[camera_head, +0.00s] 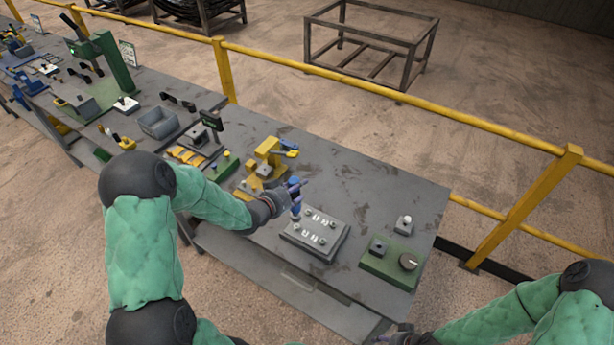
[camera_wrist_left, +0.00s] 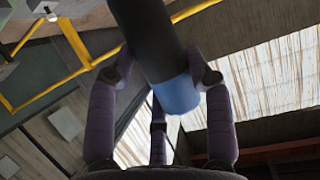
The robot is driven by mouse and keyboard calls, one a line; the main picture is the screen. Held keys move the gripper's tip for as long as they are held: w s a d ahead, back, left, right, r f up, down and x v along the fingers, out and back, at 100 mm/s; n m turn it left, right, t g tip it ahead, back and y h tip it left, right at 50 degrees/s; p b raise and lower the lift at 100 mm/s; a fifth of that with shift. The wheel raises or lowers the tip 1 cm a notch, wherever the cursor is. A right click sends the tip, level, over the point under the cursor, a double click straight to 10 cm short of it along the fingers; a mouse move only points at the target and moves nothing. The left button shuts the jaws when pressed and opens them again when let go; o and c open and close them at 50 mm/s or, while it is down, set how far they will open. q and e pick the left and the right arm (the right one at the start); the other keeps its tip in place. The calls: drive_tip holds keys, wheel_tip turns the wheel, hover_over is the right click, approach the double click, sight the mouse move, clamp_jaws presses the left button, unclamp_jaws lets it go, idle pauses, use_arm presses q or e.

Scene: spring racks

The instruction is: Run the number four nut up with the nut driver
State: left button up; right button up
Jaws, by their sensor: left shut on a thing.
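My left gripper (camera_head: 290,192) is shut on the nut driver (camera_head: 296,208), a blue tool that hangs roughly upright by the left edge of the nut plate. In the left wrist view the nut driver (camera_wrist_left: 150,45) is a thick dark cylinder with a blue band between my purple-grey fingers (camera_wrist_left: 160,95). The grey nut plate (camera_head: 318,250) lies on the bench with several small nuts and pale markings on it. The numbers are too small to read, so I cannot tell which nut is number four. My right gripper (camera_head: 402,336) is at the bottom edge, partly cut off.
A yellow fixture (camera_head: 262,165) stands behind my left wrist. Grey bench top (camera_head: 370,190) is clear behind the plate. A yellow rail (camera_head: 400,108) runs behind the bench.

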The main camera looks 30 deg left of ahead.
use_arm(q)
drive_tip(key=f+b, duration=0.5)
drive_tip(key=b, duration=0.1)
drive_tip(key=shift+w+f, duration=0.15)
drive_tip(key=shift+w, duration=0.05)
use_arm(e)
drive_tip(key=f, duration=0.6)
drive_tip(key=shift+w, duration=0.2)
use_arm(q)
drive_tip(key=shift+b, duration=0.5)
use_arm(e)
drive_tip(key=shift+f, duration=0.45)
idle(1.4)
use_arm(q)
drive_tip(key=o, duration=0.5)
drive_tip(key=c, duration=0.5)
